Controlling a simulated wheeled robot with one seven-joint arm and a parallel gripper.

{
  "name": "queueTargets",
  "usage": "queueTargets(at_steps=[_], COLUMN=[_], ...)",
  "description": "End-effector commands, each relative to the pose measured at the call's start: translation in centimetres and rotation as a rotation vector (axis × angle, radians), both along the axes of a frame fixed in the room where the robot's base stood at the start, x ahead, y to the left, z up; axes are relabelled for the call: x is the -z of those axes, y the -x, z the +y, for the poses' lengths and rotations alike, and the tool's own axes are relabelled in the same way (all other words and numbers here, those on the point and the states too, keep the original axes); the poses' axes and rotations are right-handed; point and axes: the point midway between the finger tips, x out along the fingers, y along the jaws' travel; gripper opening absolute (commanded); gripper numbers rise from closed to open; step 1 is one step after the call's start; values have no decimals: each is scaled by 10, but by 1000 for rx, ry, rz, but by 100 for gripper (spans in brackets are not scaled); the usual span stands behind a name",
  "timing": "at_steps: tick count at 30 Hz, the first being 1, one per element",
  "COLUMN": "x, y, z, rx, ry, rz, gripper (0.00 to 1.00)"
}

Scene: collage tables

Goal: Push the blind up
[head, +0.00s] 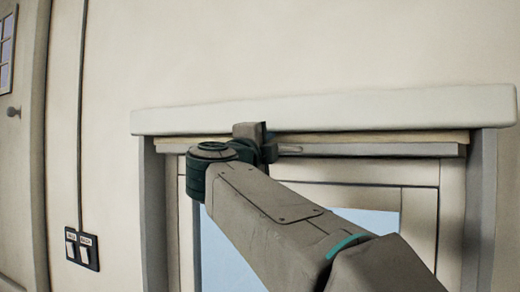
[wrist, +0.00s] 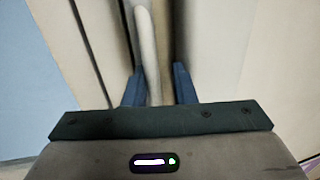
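The blind (head: 370,149) is a thin grey bar with a pale yellowish strip above it, just under the white lintel at the top of the window. My gripper (head: 262,140) is up at this bar, left of its middle, and partly hides it. In the wrist view two blue fingers of my gripper (wrist: 158,88) stand apart. A pale rounded bar (wrist: 146,50) runs between them, nearer the left finger, with a gap to the right finger. I cannot tell whether either finger touches it.
The white lintel (head: 330,108) juts out just above my gripper. Grey frame posts (head: 483,210) flank the window (head: 370,222), whose pane shows pale blue. A switch plate (head: 82,249) is on the wall at left, near a door with a knob (head: 14,111).

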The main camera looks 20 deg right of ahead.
Motion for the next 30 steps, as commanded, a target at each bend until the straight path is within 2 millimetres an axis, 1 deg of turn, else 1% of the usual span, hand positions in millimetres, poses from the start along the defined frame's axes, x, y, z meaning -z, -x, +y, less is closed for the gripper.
queueTargets(at_steps=[5,8,11,18,24,30], x=[1,4,8,19,25,27], y=[0,5,16,55,84,98], z=[1,5,15,53,79,92], rx=[-1,-1,-3,-4,-4,-2], ry=[-1,-1,-2,-2,0,0], rz=[1,1,0,-1,0,0], gripper=[25,25,25,25,25,25])
